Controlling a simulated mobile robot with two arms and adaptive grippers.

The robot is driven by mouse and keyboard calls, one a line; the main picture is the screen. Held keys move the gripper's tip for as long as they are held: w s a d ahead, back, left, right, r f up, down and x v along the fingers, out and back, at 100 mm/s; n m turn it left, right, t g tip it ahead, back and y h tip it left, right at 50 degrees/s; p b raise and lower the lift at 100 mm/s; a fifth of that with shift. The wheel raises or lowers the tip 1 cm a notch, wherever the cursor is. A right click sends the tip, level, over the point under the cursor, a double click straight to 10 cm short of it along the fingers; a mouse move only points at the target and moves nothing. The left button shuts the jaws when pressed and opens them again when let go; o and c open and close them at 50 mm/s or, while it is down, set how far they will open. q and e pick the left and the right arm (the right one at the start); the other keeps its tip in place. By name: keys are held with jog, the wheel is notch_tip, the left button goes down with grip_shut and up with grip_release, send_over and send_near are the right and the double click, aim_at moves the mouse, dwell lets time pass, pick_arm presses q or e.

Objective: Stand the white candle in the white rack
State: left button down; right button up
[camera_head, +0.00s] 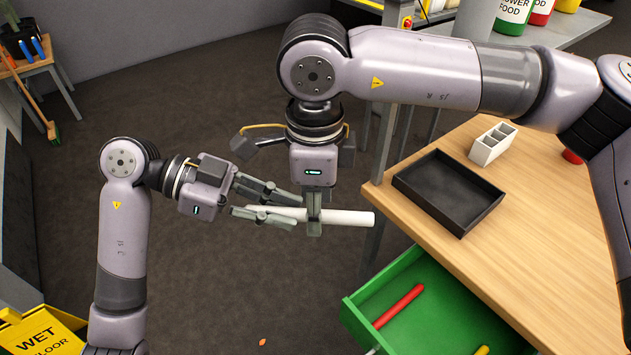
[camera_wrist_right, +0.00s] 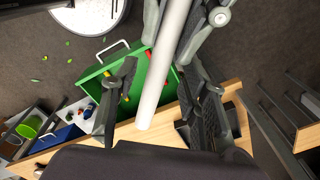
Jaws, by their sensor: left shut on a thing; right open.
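The white candle (camera_head: 345,217) is held level in the air, left of the wooden table. My left gripper (camera_head: 287,209) is shut on its left end; the right end sticks out free. My right gripper (camera_head: 314,226) points down over the candle's middle, and its jaws are open. In the right wrist view the candle (camera_wrist_right: 163,70) passes between the spread fingers of my right gripper (camera_wrist_right: 165,95), with the left gripper's fingers (camera_wrist_right: 192,32) at the top. The white rack (camera_head: 491,145), a small block with square compartments, stands on the table.
A black tray (camera_head: 398,182) lies on the wooden table (camera_head: 545,215) in front of the rack. An open green drawer (camera_head: 440,333) below holds a red candle (camera_head: 398,306) and a yellow one (camera_head: 482,350). A red object (camera_head: 572,157) sits right of the rack.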

jog(key=shift+f, duration=0.4)
jog(key=shift+s, duration=0.1)
jog(key=c, duration=1)
jog(key=o, duration=1)
